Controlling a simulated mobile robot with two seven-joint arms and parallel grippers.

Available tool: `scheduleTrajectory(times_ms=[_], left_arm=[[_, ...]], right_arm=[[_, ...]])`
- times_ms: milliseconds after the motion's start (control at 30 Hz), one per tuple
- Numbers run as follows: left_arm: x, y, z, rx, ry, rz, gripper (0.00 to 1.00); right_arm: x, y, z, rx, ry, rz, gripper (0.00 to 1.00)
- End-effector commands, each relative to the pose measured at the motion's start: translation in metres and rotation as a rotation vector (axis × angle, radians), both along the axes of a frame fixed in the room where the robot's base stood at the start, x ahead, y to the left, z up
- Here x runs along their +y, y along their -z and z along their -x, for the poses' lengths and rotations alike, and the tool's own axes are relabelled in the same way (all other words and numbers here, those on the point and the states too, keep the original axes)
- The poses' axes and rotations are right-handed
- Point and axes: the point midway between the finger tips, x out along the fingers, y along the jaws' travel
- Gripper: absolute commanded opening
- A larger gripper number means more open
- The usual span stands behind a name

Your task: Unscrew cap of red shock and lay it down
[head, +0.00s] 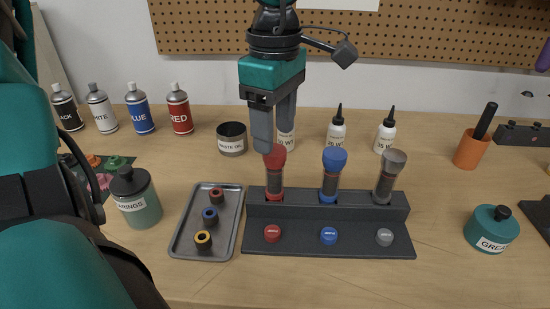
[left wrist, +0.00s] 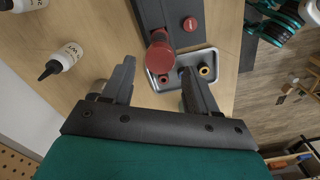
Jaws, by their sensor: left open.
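The red shock (head: 275,185) stands upright in the dark stand (head: 340,209), with its rounded red cap (head: 275,157) on top. My left gripper (head: 273,138) points down at the cap, its fingers overlapping the cap's upper edge in the head view. In the left wrist view the red cap (left wrist: 160,52) shows between the two open fingers (left wrist: 157,68), with gaps on both sides and no clear contact. The cap hides most of the shock's body there. My right gripper is not in view.
Blue (head: 333,175) and grey (head: 389,178) shocks stand to the right in the stand. A grey tray (head: 180,245) with several small rings lies left of it.

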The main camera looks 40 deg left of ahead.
Motion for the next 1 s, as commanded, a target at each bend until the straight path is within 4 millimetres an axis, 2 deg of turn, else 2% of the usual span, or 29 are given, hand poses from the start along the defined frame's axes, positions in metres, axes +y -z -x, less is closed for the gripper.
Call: scheduleTrajectory(times_ms=[433,1000], left_arm=[[0.000,0.004,0.000,0.000,0.000,0.000,0.58],[0.000,0.027,0.000,0.000,0.000,0.000,0.58]], right_arm=[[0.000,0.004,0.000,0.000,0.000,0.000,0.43],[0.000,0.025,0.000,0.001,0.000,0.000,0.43]])
